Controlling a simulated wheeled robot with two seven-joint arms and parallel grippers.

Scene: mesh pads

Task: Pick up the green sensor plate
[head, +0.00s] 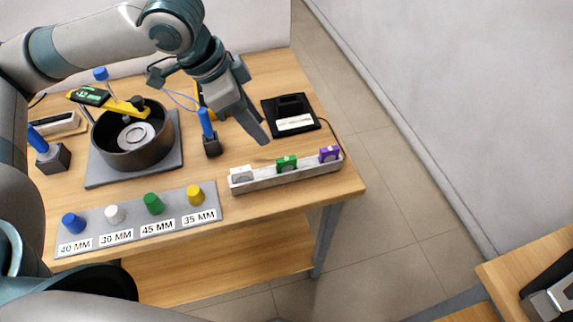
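The green sensor plate (287,163) stands upright in a light grey rack (310,176) at the right front of the table. It sits between a white plate (242,174) on its left and a purple plate (329,154) on its right. My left gripper (262,138) hangs above and behind the rack, its fingertips pointing down, a little left of the green plate and apart from it. Nothing is visible in its fingers; seen from this side, their gap cannot be made out. My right gripper is out of the picture.
A black device (291,110) lies behind the rack. A blue-handled tool (207,132) stands left of the gripper. A round dark pot (133,138) with a yellow gauge sits farther left. A board with coloured knobs (140,226) lies at the front. Open floor is to the right.

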